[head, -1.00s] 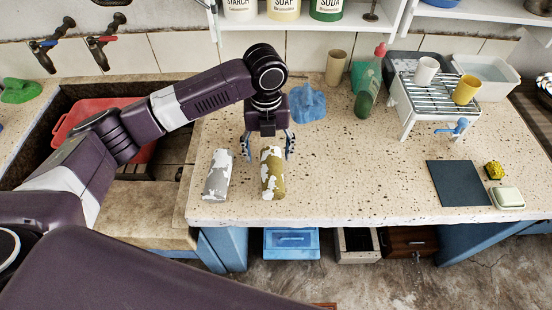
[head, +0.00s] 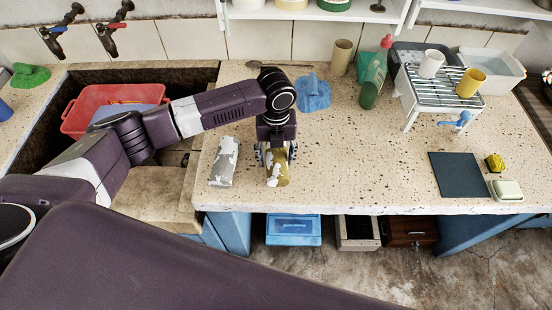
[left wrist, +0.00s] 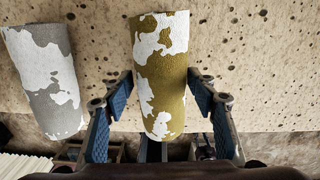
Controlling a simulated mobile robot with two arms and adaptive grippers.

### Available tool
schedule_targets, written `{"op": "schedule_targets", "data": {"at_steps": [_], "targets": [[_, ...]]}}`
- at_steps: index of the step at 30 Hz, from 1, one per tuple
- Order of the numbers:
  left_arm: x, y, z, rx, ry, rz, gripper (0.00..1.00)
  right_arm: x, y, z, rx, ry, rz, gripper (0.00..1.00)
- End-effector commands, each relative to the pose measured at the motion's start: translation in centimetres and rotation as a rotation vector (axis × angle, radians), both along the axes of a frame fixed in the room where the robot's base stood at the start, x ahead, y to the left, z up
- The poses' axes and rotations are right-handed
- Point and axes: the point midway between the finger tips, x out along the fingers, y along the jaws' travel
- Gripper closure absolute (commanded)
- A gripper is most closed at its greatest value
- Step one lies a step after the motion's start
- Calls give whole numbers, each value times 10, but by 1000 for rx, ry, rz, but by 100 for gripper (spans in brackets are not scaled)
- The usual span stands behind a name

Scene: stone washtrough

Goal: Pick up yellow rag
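The yellow rag (head: 278,172) is a roll in olive-yellow with white patches. It lies near the front edge of the stone counter (head: 350,188). My left gripper (head: 276,154) is low over its far part, which the gripper hides in the head view. In the left wrist view the yellow rag (left wrist: 161,75) lies between the two blue-padded fingers of the left gripper (left wrist: 160,92). The fingers are spread, with a gap visible on each side of the roll. My right gripper is not in view.
A grey and white roll (head: 224,161) lies just left of the yellow rag. A blue cloth (head: 313,93) lies behind the gripper. A rack (head: 438,84) with two cups stands at the right. A red basin (head: 90,112) sits in the trough. The counter right of the rag is clear.

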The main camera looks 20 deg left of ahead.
Motion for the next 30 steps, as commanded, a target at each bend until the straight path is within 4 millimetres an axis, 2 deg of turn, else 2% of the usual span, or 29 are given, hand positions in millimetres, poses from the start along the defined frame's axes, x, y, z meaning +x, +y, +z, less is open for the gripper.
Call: {"op": "schedule_targets", "data": {"at_steps": [1, 10, 17, 22, 26, 30], "targets": [[0, 0, 0, 0, 0, 0, 55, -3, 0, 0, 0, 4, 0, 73], [0, 0, 1, 0, -1, 1, 87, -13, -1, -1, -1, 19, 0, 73], [0, 0, 1, -1, -1, 1, 87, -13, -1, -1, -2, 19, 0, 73], [1, 0, 10, -2, -3, 1, 87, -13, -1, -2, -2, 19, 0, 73], [2, 0, 28, -1, -5, 1, 87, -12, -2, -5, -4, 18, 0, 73], [2, 0, 60, -2, -7, 0, 87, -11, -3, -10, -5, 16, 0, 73]]}}
